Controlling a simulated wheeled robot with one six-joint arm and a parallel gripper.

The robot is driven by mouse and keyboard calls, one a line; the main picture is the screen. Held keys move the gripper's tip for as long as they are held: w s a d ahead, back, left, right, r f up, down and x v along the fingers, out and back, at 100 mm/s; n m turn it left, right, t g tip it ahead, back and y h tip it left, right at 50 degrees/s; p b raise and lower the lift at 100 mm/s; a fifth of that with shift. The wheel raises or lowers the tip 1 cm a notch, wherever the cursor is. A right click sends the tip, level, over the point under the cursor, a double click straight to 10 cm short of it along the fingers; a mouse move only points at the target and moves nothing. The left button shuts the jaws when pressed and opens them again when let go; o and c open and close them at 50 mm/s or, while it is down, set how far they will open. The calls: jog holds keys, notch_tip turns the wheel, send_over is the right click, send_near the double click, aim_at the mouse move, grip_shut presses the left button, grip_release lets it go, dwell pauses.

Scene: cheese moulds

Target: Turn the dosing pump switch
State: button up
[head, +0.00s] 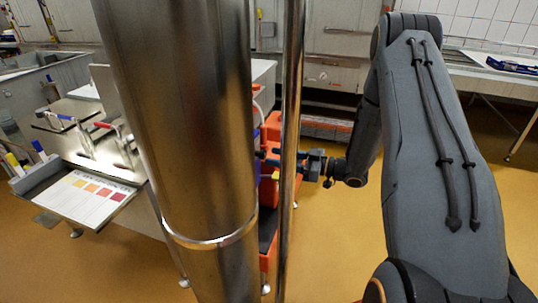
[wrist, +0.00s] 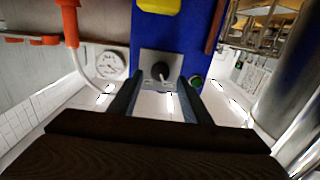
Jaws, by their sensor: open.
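In the wrist view the dosing pump switch is a small black knob (wrist: 160,70) on a grey plate (wrist: 148,57), fixed to a blue panel (wrist: 190,30). My gripper (wrist: 160,84) is open, with one dark finger on each side of the plate's lower part and the knob between and just beyond the tips. I cannot tell whether either finger touches the knob. In the head view my gripper (head: 268,163) points left at the orange unit (head: 269,190), partly hidden by a thin pole. The switch is hidden there.
In the wrist view a round gauge (wrist: 109,64), an orange-ended hose (wrist: 69,22) and a green button (wrist: 196,81) are near the switch. In the head view a thick steel column (head: 195,120) blocks the middle. A colour chart (head: 95,195) lies on the left bench.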

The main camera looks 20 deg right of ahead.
aim_at(265, 154)
jog(key=shift+x, duration=1.7)
jog(key=c, duration=1)
